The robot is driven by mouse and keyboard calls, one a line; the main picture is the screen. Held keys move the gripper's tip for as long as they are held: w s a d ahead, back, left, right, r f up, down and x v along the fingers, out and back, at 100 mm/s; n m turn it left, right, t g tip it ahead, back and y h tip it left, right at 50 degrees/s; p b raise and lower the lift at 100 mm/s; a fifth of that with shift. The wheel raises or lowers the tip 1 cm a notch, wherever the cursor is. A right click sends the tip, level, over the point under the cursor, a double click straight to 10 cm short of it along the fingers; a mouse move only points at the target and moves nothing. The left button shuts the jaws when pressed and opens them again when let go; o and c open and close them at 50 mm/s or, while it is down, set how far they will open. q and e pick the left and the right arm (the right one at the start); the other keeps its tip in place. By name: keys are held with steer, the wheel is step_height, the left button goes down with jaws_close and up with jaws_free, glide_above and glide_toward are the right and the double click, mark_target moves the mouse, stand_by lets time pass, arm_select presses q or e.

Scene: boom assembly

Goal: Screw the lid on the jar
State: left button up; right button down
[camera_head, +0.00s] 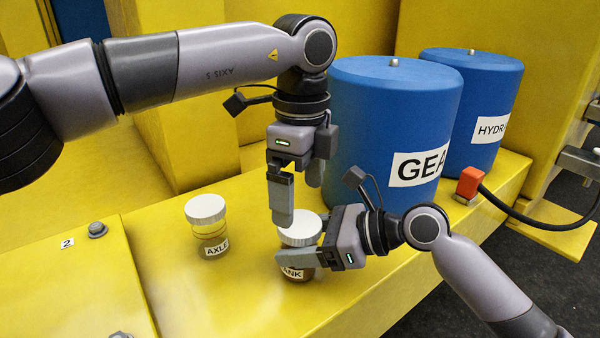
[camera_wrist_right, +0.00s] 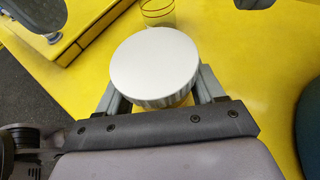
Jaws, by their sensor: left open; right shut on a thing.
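A clear jar with a partly hidden label ending in "ANK" (camera_head: 296,273) stands on the yellow deck. A white lid (camera_head: 300,229) sits on its top; I cannot tell how tightly. The lid also shows from above in the right wrist view (camera_wrist_right: 155,66), looking level. My right gripper (camera_head: 300,250) is shut on this jar from the right, its fingers on either side below the lid. My left gripper (camera_head: 298,203) points down just above the lid, open and empty. One of its fingers is near the lid's left side; contact is unclear.
A second jar labelled "AXLE" (camera_head: 211,243) with a white lid (camera_head: 205,208) stands to the left. A blue drum labelled "GEA" (camera_head: 395,125) stands close behind my grippers, another blue drum (camera_head: 477,100) behind it. A red connector (camera_head: 468,184) with a cable is at right.

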arm_select(q)
step_height(320, 180, up, 12)
stand_by(0.5)
steer(key=shift+d, duration=0.1)
arm_select(e)
steer(key=shift+c, duration=0.2)
jaws_free()
arm_select(q)
steer(key=shift+f, duration=0.15)
arm_select(e)
steer(key=v, duration=0.7)
steer(key=shift+s, duration=0.1)
